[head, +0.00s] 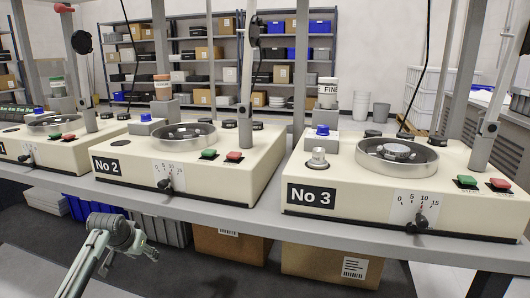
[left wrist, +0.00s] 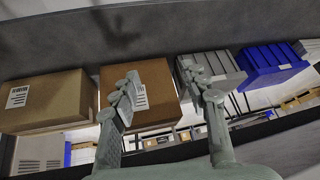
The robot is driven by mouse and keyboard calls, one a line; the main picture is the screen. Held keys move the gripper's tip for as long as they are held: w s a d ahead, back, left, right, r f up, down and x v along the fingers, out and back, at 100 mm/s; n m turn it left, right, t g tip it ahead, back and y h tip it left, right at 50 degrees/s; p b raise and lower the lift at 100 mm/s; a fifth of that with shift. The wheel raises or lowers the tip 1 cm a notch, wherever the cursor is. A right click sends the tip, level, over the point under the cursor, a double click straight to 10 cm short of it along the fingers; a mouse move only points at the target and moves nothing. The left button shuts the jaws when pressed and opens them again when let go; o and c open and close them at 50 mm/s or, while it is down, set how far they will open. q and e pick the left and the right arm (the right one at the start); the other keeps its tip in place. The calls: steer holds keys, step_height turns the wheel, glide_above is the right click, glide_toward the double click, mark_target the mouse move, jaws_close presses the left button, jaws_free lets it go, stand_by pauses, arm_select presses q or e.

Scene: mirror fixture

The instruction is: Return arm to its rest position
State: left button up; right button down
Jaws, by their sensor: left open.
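My left gripper (head: 124,244) hangs low in front of the bench, below its front edge, near the machine marked No 2 (head: 150,165). In the left wrist view, the two fingers of my left gripper (left wrist: 163,92) stand apart with nothing between them. Cardboard boxes and bins show beyond the fingertips, and I see no contact with them. My right gripper is in neither view.
The grey bench (head: 235,222) carries several cream machines, including No 3 (head: 345,205). Cardboard boxes (head: 228,245) stand below it; one box (left wrist: 155,103) shows behind my fingers, beside grey bins and a blue bin (left wrist: 272,63). Dark floor lies in front.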

arm_select(q)
steer(key=w+a+r+t+y, duration=0.1)
steer(key=w+a+r+y, duration=0.15)
steer(key=a, duration=0.35)
steer(key=s+d+f+g, duration=0.1)
steer(key=s+d+f, duration=0.3)
steer(key=s+f, duration=0.5)
steer(key=s+d+f+g, duration=0.1)
steer(key=s+d+f, duration=0.2)
steer(key=s+f, duration=0.6)
steer(key=s+d+f, duration=0.2)
steer(key=s, duration=0.5)
steer(key=s+d+f+g+h, duration=0.1)
steer(key=s+d+f, duration=0.1)
steer(key=s, duration=0.6)
steer(key=s+d+f+g, duration=0.1)
steer(key=s+d+f, duration=0.1)
steer(key=s, duration=0.5)
steer(key=shift+s+d+f+m+h, duration=0.2)
steer(key=shift+s+d+m+h, duration=0.1)
steer(key=shift+s+h, duration=0.1)
